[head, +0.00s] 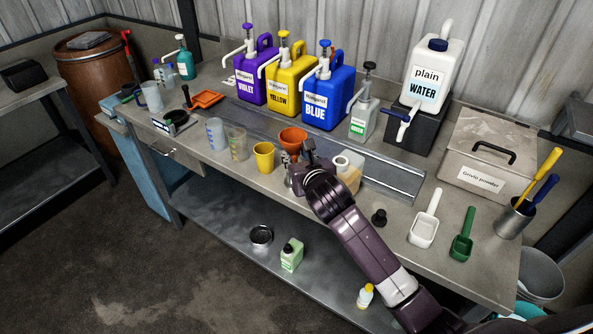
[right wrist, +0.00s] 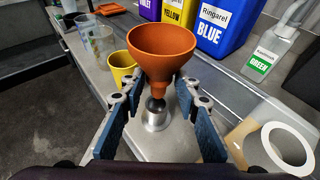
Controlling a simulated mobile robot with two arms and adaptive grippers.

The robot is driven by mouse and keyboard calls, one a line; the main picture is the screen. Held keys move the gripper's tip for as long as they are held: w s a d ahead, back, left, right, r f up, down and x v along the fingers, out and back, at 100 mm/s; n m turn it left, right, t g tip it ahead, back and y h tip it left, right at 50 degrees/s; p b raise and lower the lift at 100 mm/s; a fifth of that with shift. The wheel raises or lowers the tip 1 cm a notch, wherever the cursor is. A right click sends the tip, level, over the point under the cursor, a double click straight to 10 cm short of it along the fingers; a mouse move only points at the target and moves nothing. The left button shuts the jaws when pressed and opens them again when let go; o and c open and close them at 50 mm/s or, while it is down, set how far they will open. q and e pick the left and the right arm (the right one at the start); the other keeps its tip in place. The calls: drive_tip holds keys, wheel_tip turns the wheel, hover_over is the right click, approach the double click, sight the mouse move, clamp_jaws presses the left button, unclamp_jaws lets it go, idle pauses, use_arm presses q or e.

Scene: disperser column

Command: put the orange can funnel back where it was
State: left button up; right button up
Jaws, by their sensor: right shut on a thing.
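The orange funnel (head: 293,139) is upright near the front middle of the bench, just right of the yellow cup. In the right wrist view the funnel (right wrist: 162,52) stands wide mouth up between the fingers. My right gripper (right wrist: 158,88) is shut on it, the fingertips at either side of its lower cone. A dark knob and a silver metal piece (right wrist: 157,118) show directly below the funnel; whether they touch it I cannot tell. In the head view my right gripper (head: 306,162) partly covers this spot. My left gripper is not in view.
The yellow cup (head: 263,156) stands close on the left, with clear beakers (head: 237,143) beyond it. A jug with a white-rimmed mouth (head: 349,167) stands close on the right. The blue canister (head: 329,97) is behind. A small black stopper (head: 379,217) lies farther right.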

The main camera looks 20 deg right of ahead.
drive_tip(key=shift+f, duration=2.8)
drive_tip(key=shift+f, duration=0.1)
clamp_jaws()
drive_tip(key=o, duration=1.3)
unclamp_jaws()
drive_tip(key=shift+f, duration=0.1)
drive_tip(key=v, duration=1.2)
drive_tip(key=shift+b, duration=0.4)
